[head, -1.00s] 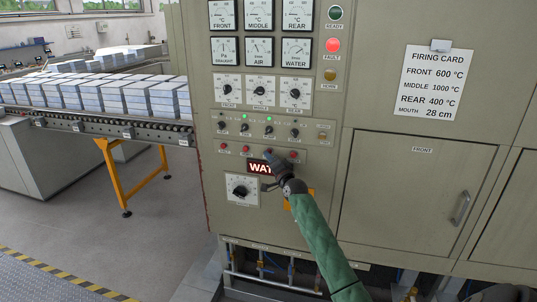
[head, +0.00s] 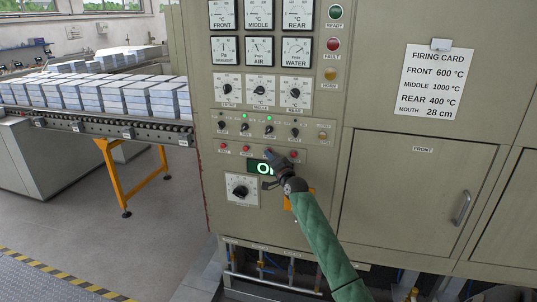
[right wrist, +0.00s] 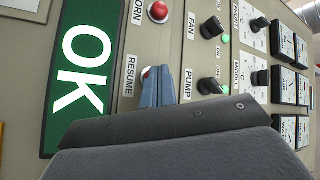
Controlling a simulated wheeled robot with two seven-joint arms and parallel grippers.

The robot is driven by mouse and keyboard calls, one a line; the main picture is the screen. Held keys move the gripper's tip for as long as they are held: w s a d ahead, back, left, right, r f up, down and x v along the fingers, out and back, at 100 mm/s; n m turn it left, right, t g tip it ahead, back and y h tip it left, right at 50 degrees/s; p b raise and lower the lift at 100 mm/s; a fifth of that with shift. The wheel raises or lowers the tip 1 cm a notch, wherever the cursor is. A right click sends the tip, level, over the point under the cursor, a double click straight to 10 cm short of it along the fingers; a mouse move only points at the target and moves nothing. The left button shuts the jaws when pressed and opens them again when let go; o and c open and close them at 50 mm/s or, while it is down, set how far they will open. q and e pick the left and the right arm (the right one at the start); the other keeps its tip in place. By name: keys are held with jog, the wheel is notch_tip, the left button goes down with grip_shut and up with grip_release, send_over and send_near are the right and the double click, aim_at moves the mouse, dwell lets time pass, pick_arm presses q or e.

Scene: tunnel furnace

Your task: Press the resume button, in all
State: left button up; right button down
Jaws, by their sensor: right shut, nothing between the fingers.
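The resume button (right wrist: 147,74) is a small red button beside the RESUME label (right wrist: 130,76) in the right wrist view. My right gripper (right wrist: 158,90) is shut and empty, its blue-grey fingertips right at the button and covering part of it. I cannot tell whether they touch it. In the head view, my right gripper (head: 270,157) is at the row of red buttons and hides the resume button. Below that row, the display (head: 262,167) is green, partly covered by my gripper; it reads OK in the right wrist view (right wrist: 80,75). My left gripper is not in view.
The HORN button (right wrist: 158,12) is beside the resume button. Pump and fan switches (right wrist: 212,86) are close to my fingers. A dial (head: 240,189) is below the buttons. The fault lamp (head: 333,44) is dark red. A conveyor (head: 90,122) carries blocks at left.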

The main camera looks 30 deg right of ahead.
jog(key=shift+s+a, duration=0.15)
jog(key=shift+s+a+p, duration=0.5)
jog(key=shift+a+p, duration=0.05)
jog(key=shift+a, duration=0.1)
dwell(0.4)
jog(key=s+a+p, duration=0.2)
jog(key=s+a, duration=0.1)
jog(key=shift+s+a+p, duration=0.1)
jog(key=shift+a+p, duration=0.2)
jog(key=shift+p, duration=0.1)
dwell(0.8)
